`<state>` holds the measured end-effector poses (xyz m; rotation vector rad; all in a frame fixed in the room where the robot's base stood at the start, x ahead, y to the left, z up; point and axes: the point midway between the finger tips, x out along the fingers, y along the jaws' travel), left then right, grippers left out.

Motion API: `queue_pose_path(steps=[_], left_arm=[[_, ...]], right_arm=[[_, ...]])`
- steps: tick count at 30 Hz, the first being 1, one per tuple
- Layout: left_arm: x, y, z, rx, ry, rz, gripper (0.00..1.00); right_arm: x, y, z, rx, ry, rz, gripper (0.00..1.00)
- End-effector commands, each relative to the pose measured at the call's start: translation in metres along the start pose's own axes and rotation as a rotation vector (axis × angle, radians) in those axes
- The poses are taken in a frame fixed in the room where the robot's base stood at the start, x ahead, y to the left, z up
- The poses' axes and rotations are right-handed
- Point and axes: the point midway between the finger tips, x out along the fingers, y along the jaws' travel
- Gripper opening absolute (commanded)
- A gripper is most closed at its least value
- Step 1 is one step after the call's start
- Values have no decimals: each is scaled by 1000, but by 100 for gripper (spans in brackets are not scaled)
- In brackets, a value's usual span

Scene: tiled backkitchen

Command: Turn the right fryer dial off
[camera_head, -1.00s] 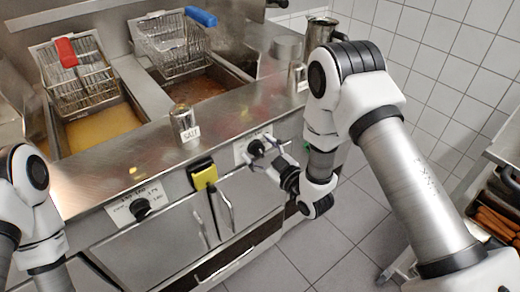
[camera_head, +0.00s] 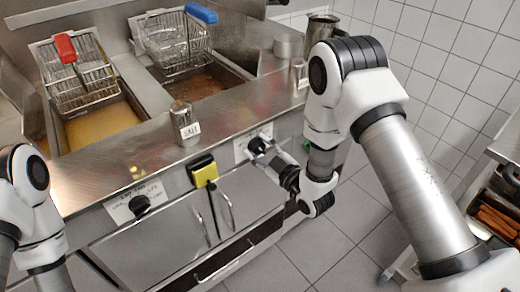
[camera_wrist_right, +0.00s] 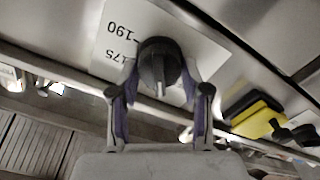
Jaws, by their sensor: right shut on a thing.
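The right fryer dial (camera_wrist_right: 158,66) is a dark round knob on a white scale plate (camera_wrist_right: 110,38) marked 175 and 190. In the head view the dial (camera_head: 257,144) is on the fryer's front panel, partly hidden by my gripper. My right gripper (camera_wrist_right: 160,82) has its two fingers on either side of the dial and is shut on it. In the head view my right gripper (camera_head: 264,153) reaches the panel from the right. The left fryer dial (camera_head: 139,205) sits on its own plate further left. My left arm shows at the left edge, but its gripper is out of view.
A yellow and black thing (camera_head: 203,171) hangs on the panel between the dials. A salt shaker (camera_head: 184,124) stands on the ledge above. Fry baskets with red (camera_head: 65,48) and blue (camera_head: 201,13) handles sit over the oil wells. Cabinet handles (camera_head: 226,211) stick out below.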

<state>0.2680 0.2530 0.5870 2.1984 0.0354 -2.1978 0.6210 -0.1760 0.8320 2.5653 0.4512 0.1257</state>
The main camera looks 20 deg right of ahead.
Motion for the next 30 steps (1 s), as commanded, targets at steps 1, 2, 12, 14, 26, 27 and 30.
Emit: queue_pose_path(steps=[1,2,12,14,26,27,30], left_arm=[[4,0,0,0,0,0,40],[6,0,0,0,0,0,40],[21,0,0,0,0,0,40],[24,0,0,0,0,0,40],[31,0,0,0,0,0,40],[31,0,0,0,0,0,40],[31,0,0,0,0,0,40]], right_arm=[[0,-2,2,-33,0,0,12],[0,-2,2,-58,0,0,12],[0,-4,2,-327,1,1,12],[0,-4,2,-367,0,0,12],[0,-4,2,-512,0,0,12],[0,-4,1,-517,0,0,12],[0,-4,1,-522,0,0,12]])
